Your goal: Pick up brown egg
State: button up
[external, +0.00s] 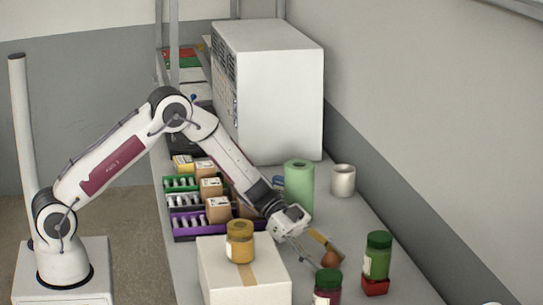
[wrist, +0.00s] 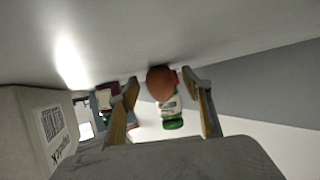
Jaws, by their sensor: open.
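The brown egg (external: 330,259) is on the grey counter (external: 405,290), at the end of my gripper (external: 322,251). My gripper is open, its two fingers apart. In the wrist view, the egg (wrist: 161,83) appears between the tips of the tan-padded fingers (wrist: 160,86), a little nearer the right one. A gap shows on the left side of the egg. I cannot tell whether the right fingertip touches it. In the external view, the fingers partly cover the space beside the egg.
A green-lidded jar (external: 378,258) stands on a red block (external: 375,286) right of the egg. A dark red jar (external: 327,288) is close in front. A white box (external: 240,285) bears a yellow jar (external: 240,243). A green cylinder (external: 299,188) and white cup (external: 343,181) stand behind.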

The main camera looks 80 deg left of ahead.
dwell(0.5)
jog(key=c, duration=1)
jog(key=shift+o, duration=0.2)
jog(key=shift+r, duration=0.1)
jog(key=shift+r, duration=4.9)
